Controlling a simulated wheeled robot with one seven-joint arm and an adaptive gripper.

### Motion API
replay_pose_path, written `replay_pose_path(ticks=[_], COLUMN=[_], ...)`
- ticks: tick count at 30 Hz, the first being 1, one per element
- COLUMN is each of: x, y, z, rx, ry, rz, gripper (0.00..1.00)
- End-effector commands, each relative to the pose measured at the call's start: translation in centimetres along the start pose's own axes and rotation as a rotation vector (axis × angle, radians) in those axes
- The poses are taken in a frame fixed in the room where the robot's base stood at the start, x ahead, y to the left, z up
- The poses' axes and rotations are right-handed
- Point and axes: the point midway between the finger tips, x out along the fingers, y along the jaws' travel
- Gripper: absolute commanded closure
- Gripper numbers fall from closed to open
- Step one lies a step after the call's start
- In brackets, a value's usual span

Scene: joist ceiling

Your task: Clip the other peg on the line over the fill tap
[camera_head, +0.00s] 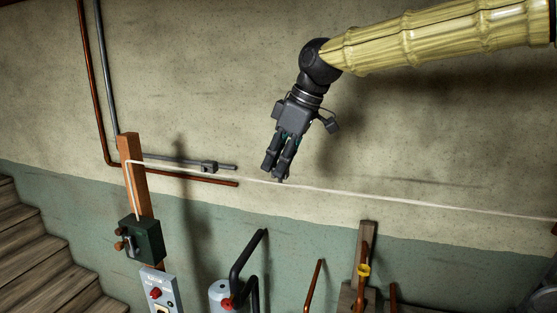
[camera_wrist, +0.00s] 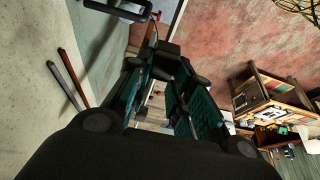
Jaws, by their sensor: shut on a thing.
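My gripper (camera_head: 276,171) is shut, fingers pointing down, left of centre in the head view. A small dark tip (camera_head: 281,181) shows just below the fingers; I take it for the peg, mostly hidden by them. The pale line (camera_head: 420,204) runs from the wooden post at left to the right edge, passing close by the fingertips in the picture; I cannot tell whether they touch. A yellow-handled tap (camera_head: 363,270) on a copper pipe, likely the fill tap, is lower and to the right of my gripper. In the wrist view my dark green fingers (camera_wrist: 168,60) fill the middle.
The wooden post (camera_head: 134,180) carries a dark green box (camera_head: 141,240). A control panel (camera_head: 158,290), a grey cylinder with black pipes (camera_head: 221,296) and a copper pipe (camera_head: 314,285) stand below the line. Stairs (camera_head: 40,250) are at left.

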Motion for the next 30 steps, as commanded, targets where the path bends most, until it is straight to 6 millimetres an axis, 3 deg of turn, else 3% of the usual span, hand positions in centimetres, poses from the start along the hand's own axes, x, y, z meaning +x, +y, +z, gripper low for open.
replay_pose_path(ticks=[23,24,27,30], x=[1.3,1.3,1.3,1.2], y=[0.0,0.0,0.0,0.0], z=[0.6,0.6,0.6,0.6], rx=[0.001,0.001,0.001,0.001], ry=[-0.002,-0.002,-0.002,-0.001], rz=[-0.001,-0.001,-0.001,-0.001], gripper=[1.00,0.74,0.56,0.53])
